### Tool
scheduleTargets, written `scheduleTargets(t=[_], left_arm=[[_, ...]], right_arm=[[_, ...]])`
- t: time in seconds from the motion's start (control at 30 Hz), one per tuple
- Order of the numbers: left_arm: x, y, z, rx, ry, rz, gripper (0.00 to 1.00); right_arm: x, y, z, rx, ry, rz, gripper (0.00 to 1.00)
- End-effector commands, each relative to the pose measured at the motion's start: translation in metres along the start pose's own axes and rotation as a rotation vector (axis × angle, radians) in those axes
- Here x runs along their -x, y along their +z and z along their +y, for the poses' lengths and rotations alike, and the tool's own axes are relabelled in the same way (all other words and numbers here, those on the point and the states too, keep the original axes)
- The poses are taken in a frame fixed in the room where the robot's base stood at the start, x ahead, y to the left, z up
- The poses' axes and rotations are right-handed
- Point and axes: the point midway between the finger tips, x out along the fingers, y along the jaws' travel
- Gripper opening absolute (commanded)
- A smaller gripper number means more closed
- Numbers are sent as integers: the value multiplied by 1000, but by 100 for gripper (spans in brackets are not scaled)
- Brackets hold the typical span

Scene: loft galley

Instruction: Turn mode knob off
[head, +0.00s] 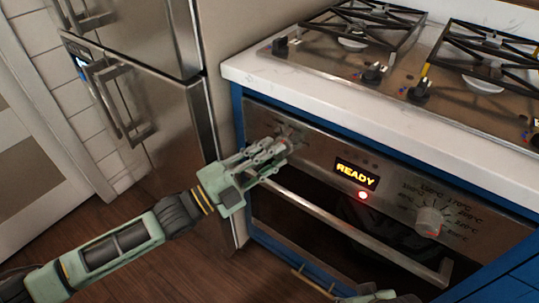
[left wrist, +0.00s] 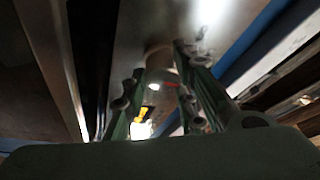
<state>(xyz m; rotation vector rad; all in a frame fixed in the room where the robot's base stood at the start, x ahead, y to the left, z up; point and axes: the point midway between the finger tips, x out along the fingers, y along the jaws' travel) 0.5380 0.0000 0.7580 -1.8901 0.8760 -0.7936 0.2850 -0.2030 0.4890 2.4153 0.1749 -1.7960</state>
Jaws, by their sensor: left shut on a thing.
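The oven's control panel (head: 320,150) has a knob at its left end, the mode knob (head: 291,134), mostly hidden behind my left gripper (head: 278,149). In the left wrist view the round knob (left wrist: 160,62) sits between the two fingers of my left gripper (left wrist: 160,90), which is shut on it. A small red mark shows on or beside the knob there. The mode markings are too blurred to read. A second knob (head: 429,220), ringed by temperature numbers, is at the panel's right. Part of my right gripper (head: 372,295) shows at the bottom edge, too cut off to judge.
A display (head: 356,175) reads READY, with a red light (head: 362,195) below it. The oven handle (head: 350,232) runs below the panel, close to my left gripper. A white countertop (head: 400,125) with a gas hob (head: 335,62) is above. A steel fridge (head: 150,110) stands left.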

Motion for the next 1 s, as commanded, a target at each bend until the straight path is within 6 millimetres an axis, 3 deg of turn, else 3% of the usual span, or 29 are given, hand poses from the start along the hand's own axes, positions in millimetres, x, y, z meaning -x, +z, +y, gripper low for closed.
scheduleTargets(t=[0.03,0.47,1.0], left_arm=[[2,-1,12,52,1,-6,1],[-1,-6,13,429,-157,-7,0],[-4,-13,12,878,-346,-7,0]], right_arm=[[-1,0,0,0,0,-1,40],[-39,4,-3,4,-5,-19,40],[-110,38,-7,10,-11,-63,40]])
